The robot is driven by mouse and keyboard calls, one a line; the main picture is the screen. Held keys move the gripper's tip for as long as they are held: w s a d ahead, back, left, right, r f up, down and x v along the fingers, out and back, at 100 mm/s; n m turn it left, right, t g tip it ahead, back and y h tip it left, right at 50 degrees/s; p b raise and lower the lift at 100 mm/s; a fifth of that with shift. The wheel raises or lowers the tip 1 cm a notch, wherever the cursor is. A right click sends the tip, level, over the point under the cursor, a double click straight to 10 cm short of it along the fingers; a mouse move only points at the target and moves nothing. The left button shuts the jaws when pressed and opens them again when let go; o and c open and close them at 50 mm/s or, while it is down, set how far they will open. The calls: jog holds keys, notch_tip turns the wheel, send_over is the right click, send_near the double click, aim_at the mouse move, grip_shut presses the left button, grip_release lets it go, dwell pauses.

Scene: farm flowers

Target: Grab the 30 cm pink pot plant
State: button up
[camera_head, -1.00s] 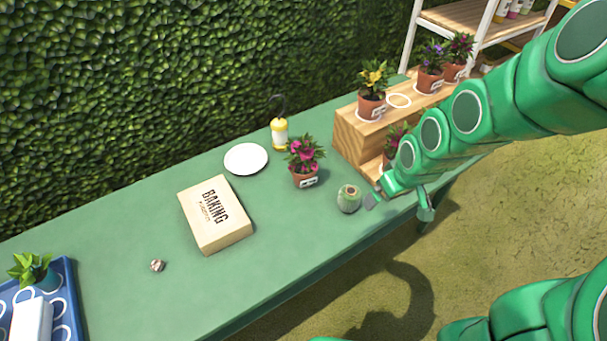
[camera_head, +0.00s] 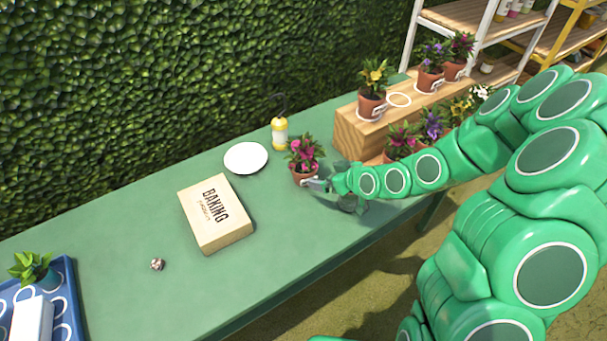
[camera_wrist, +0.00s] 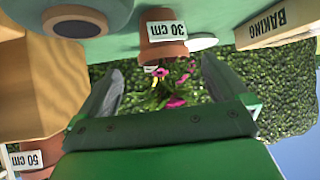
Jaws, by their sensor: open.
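The pink-flowered plant in a terracotta pot (camera_head: 303,179) stands upright on the green table, left of the wooden step stand. In the wrist view, which is upside down, its pot (camera_wrist: 160,52) bears a "30 cm" label. Its pink blooms and leaves show between the two finger tips. My gripper (camera_head: 319,185) is at the pot's right side in the head view. In the wrist view my gripper (camera_wrist: 163,88) is open, with one finger on each side of the plant. I cannot tell whether a finger touches the pot, and the label is mostly hidden in the head view.
The wooden step stand (camera_head: 350,135) holds several potted plants.

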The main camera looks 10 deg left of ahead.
aim_at(304, 166)
jog(key=shift+w+a+f+t+y, duration=0.3)
jog(key=shift+w+a+f, duration=0.4)
jog(key=shift+w+a, duration=0.5)
jog(key=shift+w+a+f+t+y, duration=0.3)
jog(key=shift+w+a+f, duration=0.45)
jog(key=shift+a, duration=0.9)
jog(key=shift+w+a+f+t+y, duration=0.2)
jog(key=shift+w+a+f+y, duration=0.35)
jog(key=shift+w+a, duration=0.7)
jog(key=shift+s+a+f, duration=0.1)
jog(key=shift+s+a, duration=0.05)
jog(key=shift+s, duration=0.05)
jog(key=c, duration=1)
jog(key=shift+r, duration=5.05)
